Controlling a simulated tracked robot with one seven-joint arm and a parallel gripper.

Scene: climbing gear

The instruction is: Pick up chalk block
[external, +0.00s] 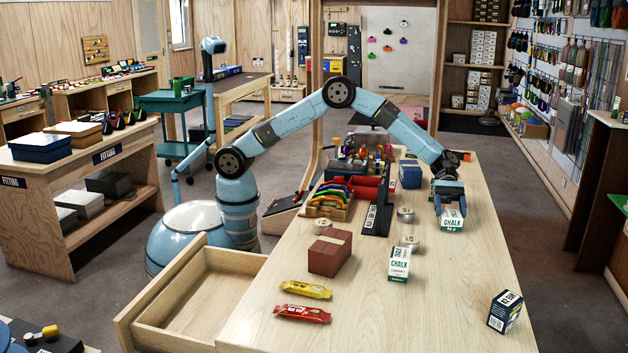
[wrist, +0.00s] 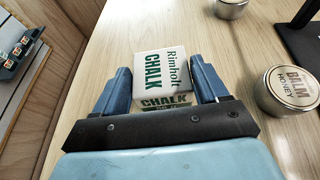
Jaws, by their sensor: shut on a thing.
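A white and green chalk block (external: 452,220) is at the right side of the wooden table in the external view. In the wrist view the chalk block (wrist: 163,70) shows its white face with green lettering. My gripper (external: 449,205) points down from above, and its two blue fingers (wrist: 162,86) are on either side of the block, shut on it. I cannot tell whether the block touches the table. A second chalk box (external: 399,264) lies nearer the front of the table, apart from my gripper.
Round tins (external: 405,214) stand left of my gripper; a balm tin (wrist: 289,91) is close in the wrist view. A reddish-brown block (external: 330,252), yellow bar (external: 306,289), red bar (external: 302,313) and dark box (external: 504,311) are on the table. An open drawer (external: 190,300) juts out left.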

